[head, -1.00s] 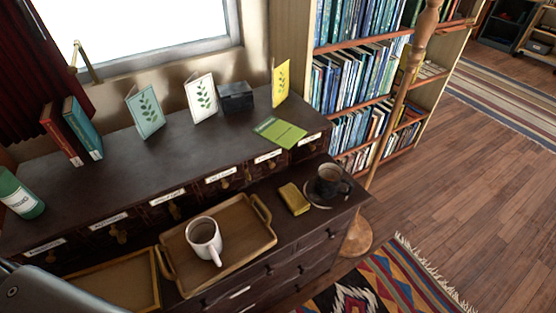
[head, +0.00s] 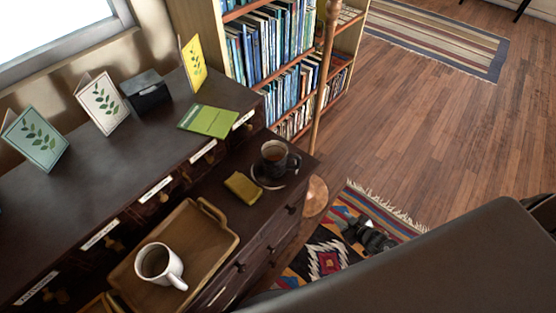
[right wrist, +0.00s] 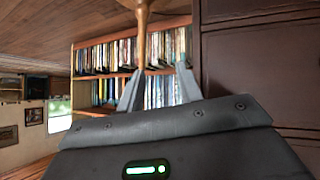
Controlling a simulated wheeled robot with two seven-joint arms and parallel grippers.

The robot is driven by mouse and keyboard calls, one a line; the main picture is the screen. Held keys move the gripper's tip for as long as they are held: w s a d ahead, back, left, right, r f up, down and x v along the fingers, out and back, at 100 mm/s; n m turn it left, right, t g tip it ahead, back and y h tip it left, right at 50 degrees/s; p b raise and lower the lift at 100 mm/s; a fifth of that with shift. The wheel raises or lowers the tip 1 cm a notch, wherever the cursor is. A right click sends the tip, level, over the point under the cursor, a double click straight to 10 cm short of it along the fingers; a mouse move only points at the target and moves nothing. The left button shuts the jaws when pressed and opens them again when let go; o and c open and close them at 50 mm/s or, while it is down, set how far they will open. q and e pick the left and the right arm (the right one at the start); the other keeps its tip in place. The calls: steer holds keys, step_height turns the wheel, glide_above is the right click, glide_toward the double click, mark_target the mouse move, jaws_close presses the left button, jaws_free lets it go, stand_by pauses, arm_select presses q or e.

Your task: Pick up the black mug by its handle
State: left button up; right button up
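The black mug (head: 274,156) stands upright on a dark saucer (head: 261,181) at the right end of the lower cabinet top, with dark liquid in it. Its handle points right in the head view. My right gripper (head: 370,236) is low over the patterned rug, to the right of and below the mug, well apart from it. In the right wrist view my right gripper (right wrist: 158,90) has its two fingers spread with nothing between them. The mug does not show in that view. My left gripper is not in view.
A white mug (head: 160,266) stands on a wooden tray (head: 219,240) left of the black mug. A small yellow box (head: 243,188) lies next to the saucer. A wooden pole (head: 321,90) stands just beyond the cabinet's right end, before the bookshelf (head: 262,55).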

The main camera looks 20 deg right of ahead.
mark_target(298, 166)
steer(key=w+r+n+t+y, duration=0.1)
steer(key=w+r+t+y, duration=0.15)
steer(key=w+r, duration=0.5)
steer(key=s+a+r+n+g+y, duration=0.15)
steer(key=a+r+y, duration=0.3)
steer(key=r, duration=0.65)
steer(key=s+a+r+n+y, duration=0.1)
steer(key=a+r+n+y, duration=0.35)
steer(key=r, duration=0.75)
steer(key=shift+m+t+y, duration=0.3)
steer(key=shift+m+y, duration=0.15)
steer(key=shift+m, duration=0.25)
steer(key=shift+w+d+r+b+x, duration=0.1)
steer(key=shift+b+x, duration=0.15)
steer(key=shift+x, duration=1.45)
steer(key=shift+w+d+r+b+x, duration=0.1)
steer(key=shift+b+x, duration=0.15)
steer(key=shift+x, duration=1.5)
steer(key=shift+w+d+r+b+x, duration=0.1)
steer(key=shift+b+x, duration=0.15)
steer(key=shift+x, duration=1.45)
jaws_close()
